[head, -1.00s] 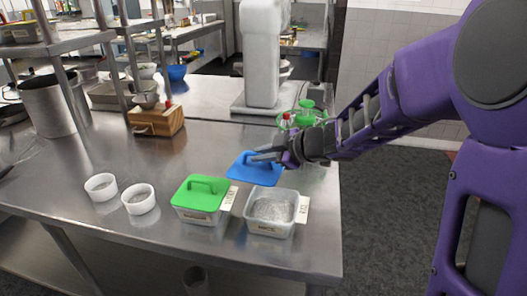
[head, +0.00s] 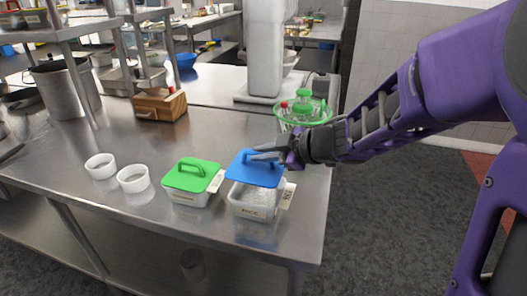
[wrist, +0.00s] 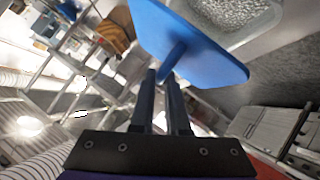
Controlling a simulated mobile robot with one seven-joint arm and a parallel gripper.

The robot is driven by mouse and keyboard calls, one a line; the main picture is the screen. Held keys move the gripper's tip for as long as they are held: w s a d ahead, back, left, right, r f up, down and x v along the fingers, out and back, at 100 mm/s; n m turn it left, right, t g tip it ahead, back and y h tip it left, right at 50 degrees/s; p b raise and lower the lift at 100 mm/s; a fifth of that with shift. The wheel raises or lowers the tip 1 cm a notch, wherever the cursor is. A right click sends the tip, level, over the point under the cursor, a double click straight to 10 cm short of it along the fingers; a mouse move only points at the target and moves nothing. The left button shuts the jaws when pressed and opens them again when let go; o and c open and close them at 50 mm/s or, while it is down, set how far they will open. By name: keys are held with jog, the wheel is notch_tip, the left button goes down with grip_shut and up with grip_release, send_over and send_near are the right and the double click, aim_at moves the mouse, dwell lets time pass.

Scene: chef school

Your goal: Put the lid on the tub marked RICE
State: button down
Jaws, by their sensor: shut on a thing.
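The blue lid (head: 256,169) is held by its handle in my gripper (head: 262,156), which is shut on it. The lid is above the back part of an open clear tub (head: 254,209), whose small front label seems to read RICE. The tub's front part shows uncovered, with pale grains inside. In the wrist view the fingers (wrist: 166,80) close on the handle of the blue lid (wrist: 198,42). The tub's rim (wrist: 262,28) and grains show beyond the lid, which looks tilted to the rim there. Whether lid and rim touch is unclear.
A similar tub with a green lid (head: 192,175) stands just left. Two white bowls (head: 133,179) are farther left. A green-rimmed round stand (head: 303,112) with bottles is behind my gripper. The counter's right edge is close to the tub.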

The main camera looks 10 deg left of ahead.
aim_at(264, 169)
jog(key=shift+f+b, duration=2.25)
jog(key=shift+b, duration=0.3)
jog(key=shift+f, duration=0.55)
jog(key=shift+p, duration=0.5)
jog(key=shift+f, duration=0.55)
jog(key=c, duration=0.8)
grip_release()
jog(key=shift+c, duration=0.2)
jog(key=shift+s+d+r+p, duration=0.15)
jog(key=shift+d+r+p, duration=0.2)
jog(key=shift+p, duration=0.2)
jog(key=p+v, duration=0.7)
jog(key=v, duration=0.9)
jog(key=shift+s+d, duration=0.15)
jog(key=shift+s, duration=0.05)
